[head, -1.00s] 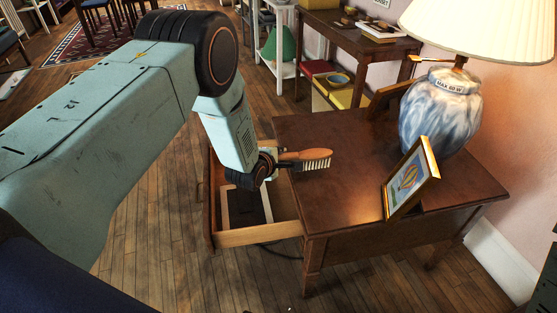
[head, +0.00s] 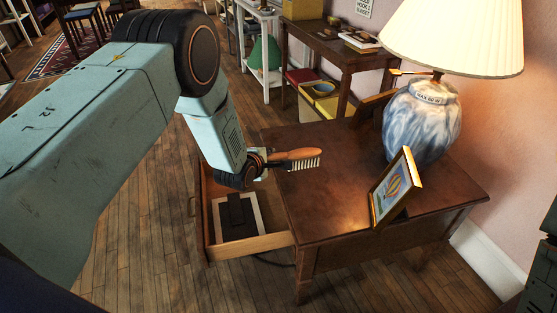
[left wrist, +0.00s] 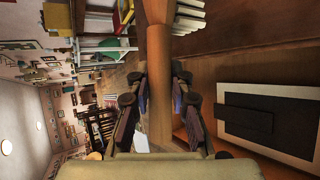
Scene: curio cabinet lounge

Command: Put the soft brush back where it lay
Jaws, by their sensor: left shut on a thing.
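The soft brush (head: 293,155) has an orange-brown wooden handle and pale bristles pointing down. My left gripper (head: 263,164) is shut on it and holds it level over the left edge of the wooden side table (head: 330,200), with the bristles over the tabletop. Whether the bristles touch the top I cannot tell. In the left wrist view, the brush handle (left wrist: 158,50) runs between the fingers of the left gripper (left wrist: 158,100). An open drawer (head: 250,243) sticks out at the table's left. My right gripper is not in view.
A dark flat piece on a pale-edged panel (head: 258,215) lies in the drawer. A framed balloon picture (head: 395,188) and a blue-white lamp (head: 420,118) stand on the table's right part. The tabletop between brush and frame is bare. A shelf table (head: 335,45) stands behind.

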